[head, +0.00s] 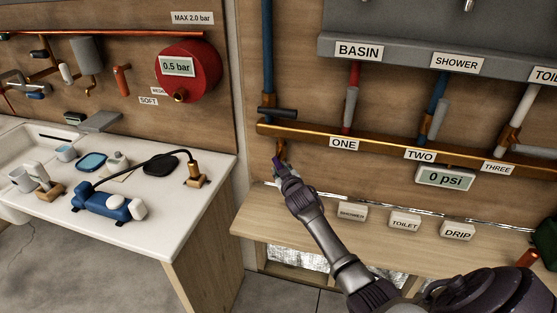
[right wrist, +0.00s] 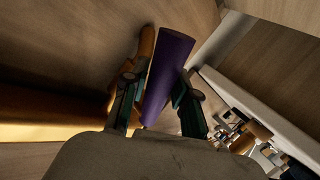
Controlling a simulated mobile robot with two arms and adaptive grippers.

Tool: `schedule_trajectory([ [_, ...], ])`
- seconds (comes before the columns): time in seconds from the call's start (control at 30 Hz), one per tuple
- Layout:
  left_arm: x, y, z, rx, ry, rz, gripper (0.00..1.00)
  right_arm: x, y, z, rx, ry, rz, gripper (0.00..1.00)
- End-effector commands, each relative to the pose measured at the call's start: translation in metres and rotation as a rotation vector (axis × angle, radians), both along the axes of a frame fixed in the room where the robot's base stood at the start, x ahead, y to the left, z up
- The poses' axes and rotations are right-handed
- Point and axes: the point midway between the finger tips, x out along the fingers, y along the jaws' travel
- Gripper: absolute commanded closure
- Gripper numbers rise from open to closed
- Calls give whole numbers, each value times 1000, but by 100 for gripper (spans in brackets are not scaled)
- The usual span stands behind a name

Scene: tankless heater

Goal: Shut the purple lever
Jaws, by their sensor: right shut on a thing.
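The purple lever (right wrist: 168,72) fills the middle of the right wrist view, beside a copper-coloured pipe piece (right wrist: 146,50). In the head view only a small purple part of it (head: 276,160) shows, below the left end of the copper manifold pipe. My right gripper (right wrist: 160,100) has one finger on each side of the lever and is shut on it. In the head view the right gripper (head: 284,170) reaches the lever from below, and hides much of it. My left gripper is not in view.
The copper manifold (head: 380,146) runs along the wooden wall, with pipes labelled BASIN and SHOWER above. A display (head: 445,177) reads 0 psi. A wooden shelf (head: 330,228) carries several label blocks. A white counter (head: 150,228) with a blue pump (head: 103,203) stands at left.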

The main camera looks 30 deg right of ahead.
Motion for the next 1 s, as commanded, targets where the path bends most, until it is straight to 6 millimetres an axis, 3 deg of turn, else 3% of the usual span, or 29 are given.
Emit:
schedule_trajectory([
  [0.03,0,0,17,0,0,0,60,-2,-1,8,-30,39,-1,100],
  [0.4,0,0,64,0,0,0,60,-9,-8,15,-259,306,0,100],
  [0.7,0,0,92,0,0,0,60,-13,-11,23,-443,521,0,100],
  [1.0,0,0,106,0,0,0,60,-16,-13,29,-602,707,0,100],
])
